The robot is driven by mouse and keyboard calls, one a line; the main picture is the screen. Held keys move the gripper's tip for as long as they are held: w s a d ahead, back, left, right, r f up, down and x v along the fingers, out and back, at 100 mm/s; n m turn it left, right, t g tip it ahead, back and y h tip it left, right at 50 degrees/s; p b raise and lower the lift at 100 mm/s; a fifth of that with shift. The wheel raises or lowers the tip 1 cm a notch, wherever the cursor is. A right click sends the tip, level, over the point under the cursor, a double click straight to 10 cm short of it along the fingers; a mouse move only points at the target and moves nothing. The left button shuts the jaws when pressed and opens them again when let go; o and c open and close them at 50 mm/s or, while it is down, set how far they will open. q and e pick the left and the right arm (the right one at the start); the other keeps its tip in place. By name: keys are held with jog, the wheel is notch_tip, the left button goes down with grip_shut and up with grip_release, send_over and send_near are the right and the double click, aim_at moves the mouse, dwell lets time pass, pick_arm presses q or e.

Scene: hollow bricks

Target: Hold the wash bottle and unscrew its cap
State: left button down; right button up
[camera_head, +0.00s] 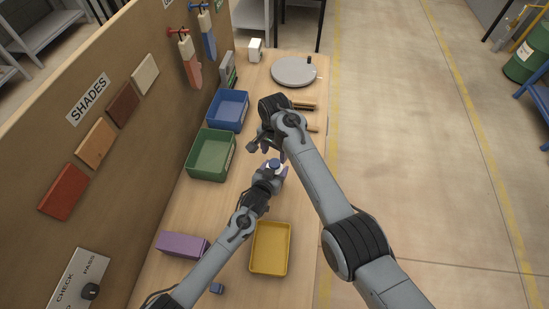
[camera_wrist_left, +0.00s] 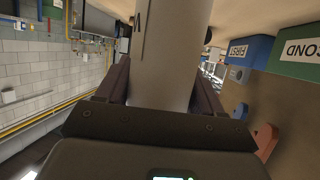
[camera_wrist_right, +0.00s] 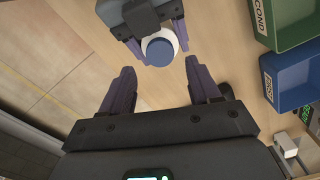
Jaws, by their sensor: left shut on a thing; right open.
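The wash bottle shows from above in the right wrist view as a round blue cap (camera_wrist_right: 160,51) on a pale body. In the head view the cap (camera_head: 274,163) sits over the middle of the bench. My left gripper (camera_head: 277,173) is shut around the bottle body; the left wrist view shows the grey-white body (camera_wrist_left: 172,55) between its two fingers. My right gripper (camera_head: 271,151) is open and empty. Its fingers (camera_wrist_right: 162,80) are apart from the cap, pointing towards it. The bottle's base is hidden.
A green bin (camera_head: 211,155) and a blue bin (camera_head: 228,109) stand left of the grippers. A yellow tray (camera_head: 270,248), a purple box (camera_head: 182,244) and a small blue block (camera_head: 216,288) lie nearer. A grey round plate (camera_head: 293,70) is at the back. A board wall borders the left.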

aim_at(274, 163)
jog(key=shift+f, duration=2.5)
jog(key=shift+c, duration=0.2)
jog(key=c, duration=1)
jog(key=n, duration=0.4)
jog(key=shift+c, duration=0.2)
jog(key=n, duration=0.6)
